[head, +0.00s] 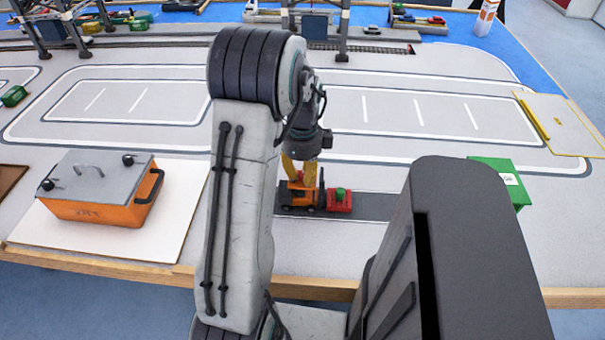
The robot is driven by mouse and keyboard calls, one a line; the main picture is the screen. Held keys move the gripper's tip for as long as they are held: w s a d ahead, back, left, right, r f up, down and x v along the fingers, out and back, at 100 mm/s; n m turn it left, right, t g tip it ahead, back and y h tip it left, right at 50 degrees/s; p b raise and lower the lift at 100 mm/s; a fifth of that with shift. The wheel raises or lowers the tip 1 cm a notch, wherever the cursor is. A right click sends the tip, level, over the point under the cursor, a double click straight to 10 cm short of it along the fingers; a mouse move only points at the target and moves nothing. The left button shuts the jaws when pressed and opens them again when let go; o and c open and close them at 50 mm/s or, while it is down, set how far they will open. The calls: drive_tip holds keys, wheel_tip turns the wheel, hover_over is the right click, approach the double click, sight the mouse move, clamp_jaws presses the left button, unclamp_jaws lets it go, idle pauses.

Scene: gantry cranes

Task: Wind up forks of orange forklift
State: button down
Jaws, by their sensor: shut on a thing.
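The orange forklift (289,198) stands on a dark grey strip near the table's front edge, in the middle of the head view. A red block (340,203) with a green knob on top sits right beside it on the right. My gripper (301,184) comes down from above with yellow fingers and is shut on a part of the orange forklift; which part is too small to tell. The forks are hidden or too small to make out. My arm covers the area left of the forklift.
An orange box with a grey lid (100,190) stands on a white board at the left. A green box (500,180) stands at the right, partly behind my body. Crane legs (343,30) rise at the back. The marked lanes behind are mostly clear.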

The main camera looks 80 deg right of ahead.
sight(303, 174)
drive_tip(key=shift+m, duration=1.5)
drive_tip(key=c, duration=1.3)
unclamp_jaws()
drive_tip(key=shift+c, duration=0.2)
wheel_tip(303, 174, up, 12)
